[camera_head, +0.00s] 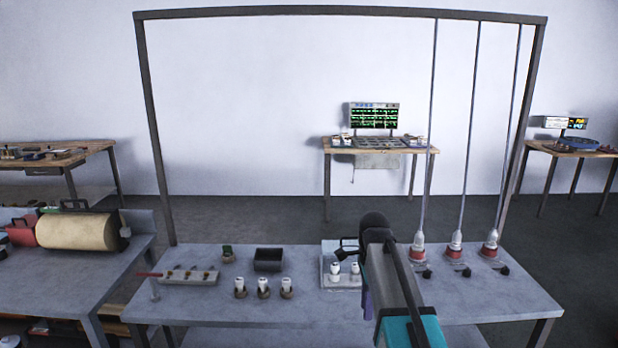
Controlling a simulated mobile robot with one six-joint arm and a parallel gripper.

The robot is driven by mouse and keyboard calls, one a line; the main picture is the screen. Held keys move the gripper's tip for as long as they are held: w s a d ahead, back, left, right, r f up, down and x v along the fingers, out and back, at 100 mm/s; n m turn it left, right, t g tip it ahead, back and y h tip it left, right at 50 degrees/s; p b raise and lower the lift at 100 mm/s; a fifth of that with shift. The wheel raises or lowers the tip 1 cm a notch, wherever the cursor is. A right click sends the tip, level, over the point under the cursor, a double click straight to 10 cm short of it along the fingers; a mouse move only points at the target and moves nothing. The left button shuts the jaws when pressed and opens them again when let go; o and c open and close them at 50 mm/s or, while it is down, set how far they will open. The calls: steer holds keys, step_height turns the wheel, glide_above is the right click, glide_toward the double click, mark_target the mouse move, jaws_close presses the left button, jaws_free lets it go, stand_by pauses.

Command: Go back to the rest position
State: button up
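My arm reaches forward from the lower right over the grey workbench (210,312). My gripper (345,250) is a small dark shape at the arm's far end, above the back of a white tray (328,282). Two white-topped pieces (335,269) stand on that tray, just below the gripper. I see nothing clearly held, and the fingers are too small and dark to tell whether they are open or shut. The arm hides part of the bench behind it.
Three white-topped pieces (263,284) stand on the bench, with a black box (268,260) and a pale rack (188,277) behind. Several red-and-white fittings (418,252) hang on cables at right. A dark frame (155,120) spans the bench. The front left is clear.

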steer(key=s+f+n+g, duration=0.1)
steer(key=s+f, duration=0.4)
steer(key=f, duration=0.4)
steer(key=s+f+n+g, duration=0.1)
steer(key=s+f+g, duration=0.1)
steer(key=s+f, duration=0.6)
steer(key=s+f+g, duration=0.1)
steer(key=s+f, duration=0.2)
steer(key=f, duration=0.8)
steer(key=s+f+n, duration=0.8)
steer(key=s+f, duration=0.1)
steer(key=s, duration=0.3)
steer(key=s+f+n+g, duration=0.1)
steer(key=s+f+n, duration=0.7)
steer(key=s, duration=0.4)
steer(key=shift+s+d+f, duration=0.15)
steer(key=shift+d+f, duration=0.25)
steer(key=shift+f, duration=0.15)
